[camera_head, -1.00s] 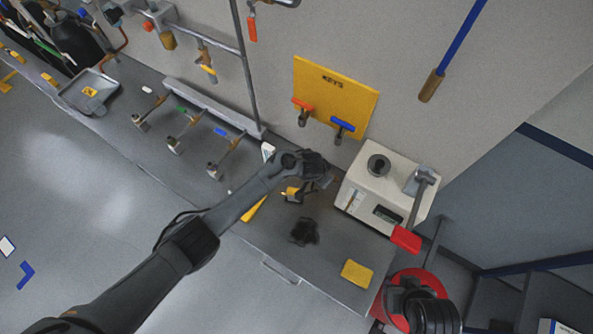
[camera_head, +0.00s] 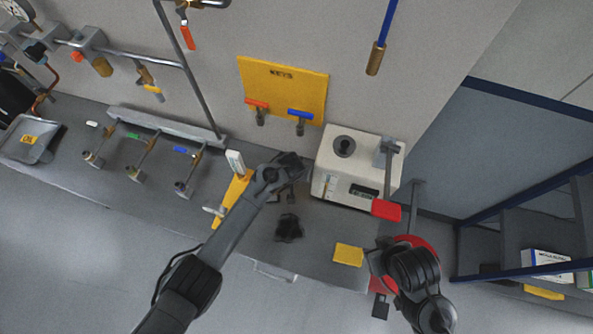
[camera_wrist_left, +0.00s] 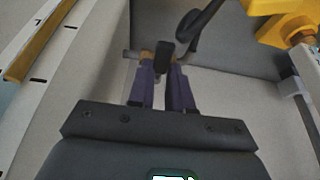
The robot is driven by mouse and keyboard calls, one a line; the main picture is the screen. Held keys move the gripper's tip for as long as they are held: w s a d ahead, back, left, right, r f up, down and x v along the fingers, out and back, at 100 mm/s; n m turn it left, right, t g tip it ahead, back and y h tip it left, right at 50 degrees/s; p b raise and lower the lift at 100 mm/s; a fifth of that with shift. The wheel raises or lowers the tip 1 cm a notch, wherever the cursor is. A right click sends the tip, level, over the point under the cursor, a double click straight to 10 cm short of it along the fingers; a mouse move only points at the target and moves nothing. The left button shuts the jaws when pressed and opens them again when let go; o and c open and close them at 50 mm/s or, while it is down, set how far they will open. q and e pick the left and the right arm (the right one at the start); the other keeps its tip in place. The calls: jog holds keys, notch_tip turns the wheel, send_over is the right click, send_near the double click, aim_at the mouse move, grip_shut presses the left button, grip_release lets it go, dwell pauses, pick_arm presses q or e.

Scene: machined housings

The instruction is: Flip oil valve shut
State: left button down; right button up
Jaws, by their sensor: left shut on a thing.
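My left gripper (camera_head: 290,180) is at the bench, left of the white machine and below the yellow key panel. In the left wrist view its purple fingers (camera_wrist_left: 163,65) are shut on a small dark handle-like part (camera_wrist_left: 164,58) beside a grey rod (camera_wrist_left: 132,54). I cannot tell which thing that part belongs to. Several small valves have coloured tags: one with a white tag (camera_head: 95,158), one with a green tag (camera_head: 137,173) and one with a blue tag (camera_head: 184,187). Which valve is for oil cannot be read. My right gripper's fingers cannot be made out.
The yellow key panel (camera_head: 284,88) holds a red-handled key (camera_head: 258,106) and a blue-handled key (camera_head: 300,117). The white machine (camera_head: 338,165) has a red-ended lever (camera_head: 386,209). A yellow pad (camera_head: 348,255) and a dark lump (camera_head: 288,227) lie on the bench. A grey tray (camera_head: 45,138) is far left.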

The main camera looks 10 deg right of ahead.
pick_arm(q)
jog(key=c, duration=1)
grip_release()
jog(key=shift+s+r, duration=0.2)
jog(key=shift+r, duration=0.35)
jog(key=p+v, duration=0.1)
jog(key=v, duration=0.8)
jog(key=shift+s+a+r, duration=0.15)
jog(key=shift+r, duration=0.15)
